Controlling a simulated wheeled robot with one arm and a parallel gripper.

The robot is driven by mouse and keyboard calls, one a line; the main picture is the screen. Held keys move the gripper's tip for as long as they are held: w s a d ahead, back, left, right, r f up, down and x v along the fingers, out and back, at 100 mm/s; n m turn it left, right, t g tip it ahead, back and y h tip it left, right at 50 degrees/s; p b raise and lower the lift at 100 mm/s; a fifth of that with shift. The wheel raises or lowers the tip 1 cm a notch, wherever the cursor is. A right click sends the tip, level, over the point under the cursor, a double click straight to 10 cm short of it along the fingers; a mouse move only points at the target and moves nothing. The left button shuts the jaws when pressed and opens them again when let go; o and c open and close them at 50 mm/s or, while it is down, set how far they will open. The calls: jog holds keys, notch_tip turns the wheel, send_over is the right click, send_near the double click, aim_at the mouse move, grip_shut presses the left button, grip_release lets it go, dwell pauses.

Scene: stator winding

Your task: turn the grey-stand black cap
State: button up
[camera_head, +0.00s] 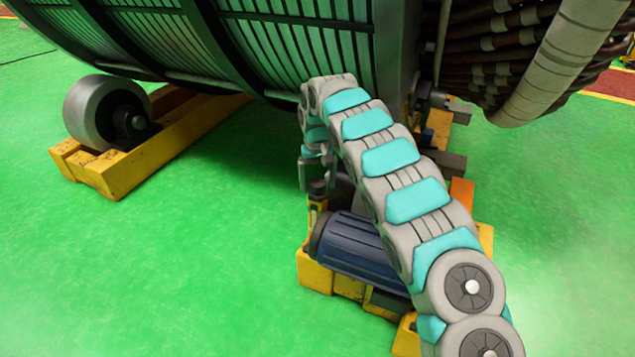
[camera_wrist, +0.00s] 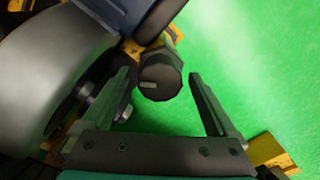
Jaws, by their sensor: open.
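The black cap (camera_wrist: 160,84), a dark faceted knob with a small light mark on its face, shows in the wrist view just ahead of my gripper (camera_wrist: 160,76). My gripper is open, with one finger to the left and one to the right of the cap. A gap shows between the cap and the right finger; on the left I cannot tell whether they touch. In the head view my gripper (camera_head: 316,188) hangs low beside the blue motor, and I cannot make out the cap there. The stand behind the cap is mostly hidden.
A ribbed blue motor (camera_head: 355,252) lies on a yellow base (camera_head: 314,274); it also shows in the wrist view (camera_wrist: 150,14). A large grey roller (camera_wrist: 48,62) is close on the left. The big stator (camera_head: 290,45) overhangs. Green floor (camera_head: 220,250) is clear at left.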

aim_at(318, 182)
notch_tip(318, 182, up, 8)
jog(key=shift+f, duration=0.2)
jog(key=shift+r, duration=0.1)
dwell(0.3)
